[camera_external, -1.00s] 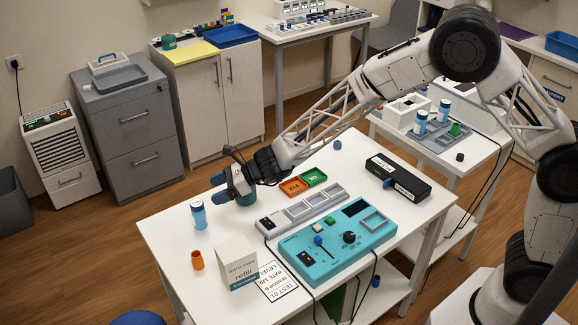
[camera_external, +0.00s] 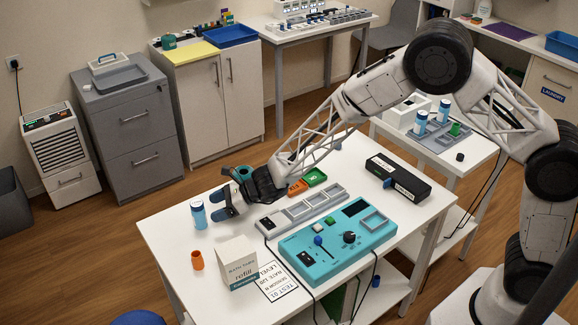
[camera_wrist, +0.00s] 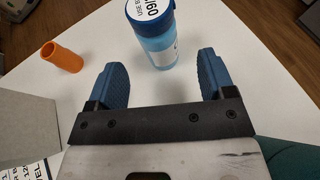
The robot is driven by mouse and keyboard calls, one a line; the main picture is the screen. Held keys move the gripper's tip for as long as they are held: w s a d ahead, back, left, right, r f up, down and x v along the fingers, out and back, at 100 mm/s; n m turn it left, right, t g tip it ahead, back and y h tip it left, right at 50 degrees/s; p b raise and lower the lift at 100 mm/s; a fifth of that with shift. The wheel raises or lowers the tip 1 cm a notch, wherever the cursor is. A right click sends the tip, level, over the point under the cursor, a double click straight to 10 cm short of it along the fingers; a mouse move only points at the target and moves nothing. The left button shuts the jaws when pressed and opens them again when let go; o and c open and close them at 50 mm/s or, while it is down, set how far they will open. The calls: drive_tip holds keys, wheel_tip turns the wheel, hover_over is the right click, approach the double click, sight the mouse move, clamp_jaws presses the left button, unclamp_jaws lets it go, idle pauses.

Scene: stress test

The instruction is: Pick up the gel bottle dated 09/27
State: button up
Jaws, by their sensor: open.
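A blue bottle with a white label (camera_external: 199,215) stands upright at the left of the white table. In the wrist view the same bottle (camera_wrist: 152,38) stands just beyond the fingertips, roughly between them; its label shows only part of its print, and I cannot read the full date. My gripper (camera_external: 225,204) is open and empty, low over the table, just right of the bottle and apart from it. Its two blue fingers (camera_wrist: 162,75) point toward the bottle. Two similar blue bottles stand on the right side table, one of them here (camera_external: 420,122); their dates are too small to read.
An orange cup (camera_external: 197,260) and a white refill box (camera_external: 238,265) stand near the front left. A teal control box (camera_external: 320,268), a grey tray strip (camera_external: 268,225) and a black box (camera_external: 398,180) fill the right.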

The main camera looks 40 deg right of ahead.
sight(198, 215)
drive_tip(key=shift+w+a+f, duration=0.3)
drive_tip(key=shift+a, duration=0.3)
drive_tip(key=shift+a, duration=0.1)
drive_tip(key=shift+x, duration=2.5)
drive_tip(key=c, duration=1.1)
drive_tip(key=shift+o, duration=0.2)
drive_tip(key=shift+r, duration=0.1)
